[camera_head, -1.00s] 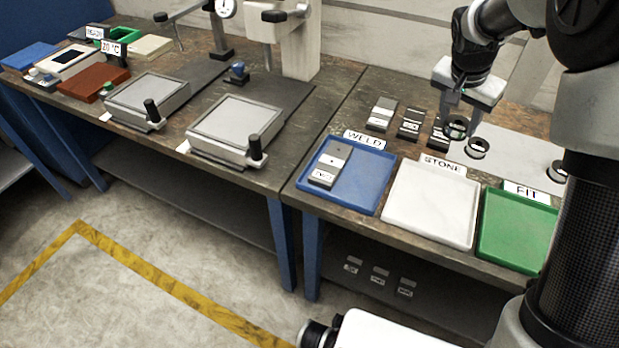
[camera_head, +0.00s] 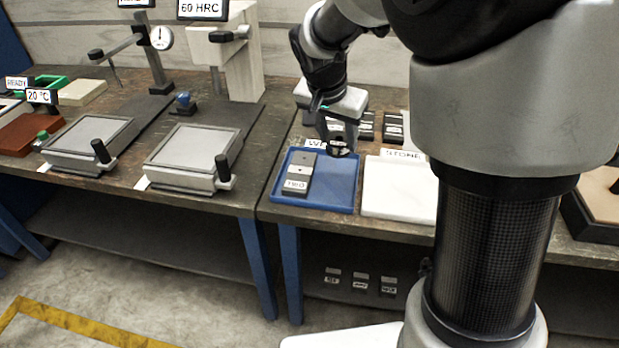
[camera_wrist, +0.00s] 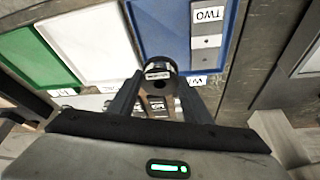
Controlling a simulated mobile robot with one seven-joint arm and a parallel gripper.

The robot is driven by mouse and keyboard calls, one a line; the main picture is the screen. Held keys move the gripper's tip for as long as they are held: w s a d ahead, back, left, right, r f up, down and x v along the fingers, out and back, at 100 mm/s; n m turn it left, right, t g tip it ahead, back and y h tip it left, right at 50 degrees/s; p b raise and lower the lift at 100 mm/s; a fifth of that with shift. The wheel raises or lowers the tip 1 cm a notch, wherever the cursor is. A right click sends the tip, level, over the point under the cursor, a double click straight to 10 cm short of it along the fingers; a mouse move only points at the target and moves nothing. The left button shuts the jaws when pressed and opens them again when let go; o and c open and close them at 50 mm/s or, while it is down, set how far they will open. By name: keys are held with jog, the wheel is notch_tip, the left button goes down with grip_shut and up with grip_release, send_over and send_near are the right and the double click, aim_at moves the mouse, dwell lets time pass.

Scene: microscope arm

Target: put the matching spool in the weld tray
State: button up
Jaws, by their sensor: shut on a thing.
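My gripper (camera_head: 338,136) is shut on a dark, ring-shaped spool (camera_head: 340,149) with a pale band. In the wrist view the spool (camera_wrist: 160,70) sits between the two fingertips, with a small label too small to read. The blue weld tray (camera_head: 338,187) lies below; the spool appears over its back right part, and its height above the tray is hard to tell. A stepped grey and white block marked TWO (camera_head: 299,172) lies in the tray's left half. In the wrist view the weld tray (camera_wrist: 166,30) is just beyond the spool.
The white STONE tray (camera_head: 398,190) stands right of the weld tray. The green tray (camera_wrist: 45,52) shows beyond it in the wrist view. Dark and grey blocks (camera_head: 393,127) stand behind the trays. My arm hides the bench's right part. A hardness tester (camera_head: 236,65) stands at left.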

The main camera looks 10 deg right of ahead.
notch_tip(320, 180, down, 10)
jog(key=shift+r+b, duration=0.25)
jog(key=shift+b, duration=0.9)
jog(key=shift+f, duration=0.2)
jog(key=o, duration=0.8)
jog(key=shift+o, duration=0.4)
